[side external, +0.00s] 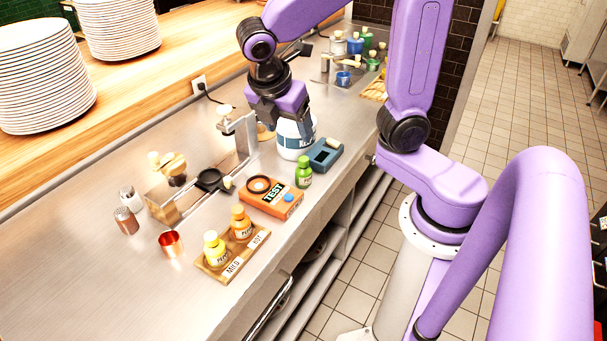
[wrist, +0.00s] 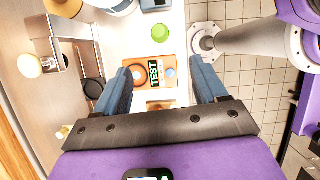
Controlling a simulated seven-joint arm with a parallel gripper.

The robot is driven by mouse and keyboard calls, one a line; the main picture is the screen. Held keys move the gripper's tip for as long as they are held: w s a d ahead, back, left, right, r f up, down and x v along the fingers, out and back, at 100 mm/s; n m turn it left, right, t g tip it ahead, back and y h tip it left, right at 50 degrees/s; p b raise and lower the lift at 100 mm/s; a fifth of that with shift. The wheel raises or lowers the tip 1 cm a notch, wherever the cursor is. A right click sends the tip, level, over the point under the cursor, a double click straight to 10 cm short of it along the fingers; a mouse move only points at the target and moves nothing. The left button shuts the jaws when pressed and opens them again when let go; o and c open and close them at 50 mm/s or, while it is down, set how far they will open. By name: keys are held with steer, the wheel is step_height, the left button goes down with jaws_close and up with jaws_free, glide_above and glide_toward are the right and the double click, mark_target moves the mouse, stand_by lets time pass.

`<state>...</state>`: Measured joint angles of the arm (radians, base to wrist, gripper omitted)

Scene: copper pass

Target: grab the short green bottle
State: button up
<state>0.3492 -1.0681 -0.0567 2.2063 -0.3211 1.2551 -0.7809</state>
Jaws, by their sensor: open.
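The short green bottle (side external: 304,171) stands upright on the steel counter between an orange TEST box (side external: 270,198) and a blue-grey device (side external: 326,154). In the wrist view the bottle (wrist: 159,33) shows from above as a green disc, beyond the fingertips. My gripper (side external: 283,116) is open and empty, raised above the counter near a white tub (side external: 294,140) with a blue band. In the wrist view my gripper (wrist: 161,74) has its fingers spread to either side of the TEST box (wrist: 153,73), apart from the bottle.
A wooden stand (side external: 219,265) marked MILD and HOT holds yellow and orange bottles. A copper cup (side external: 171,243), shakers (side external: 126,219) and a metal frame (side external: 238,150) stand to the left. Other green-topped containers (side external: 367,40) are at the back. The counter's front edge is close to the bottle.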

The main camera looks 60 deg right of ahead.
mark_target(301, 167)
steer(key=x, duration=1.2)
steer(key=shift+a+x, duration=0.1)
steer(key=shift+x, duration=1.2)
steer(key=shift+a+x, duration=0.15)
steer(key=shift+x, duration=1.2)
steer(key=shift+f, duration=0.1)
steer(key=c, duration=0.9)
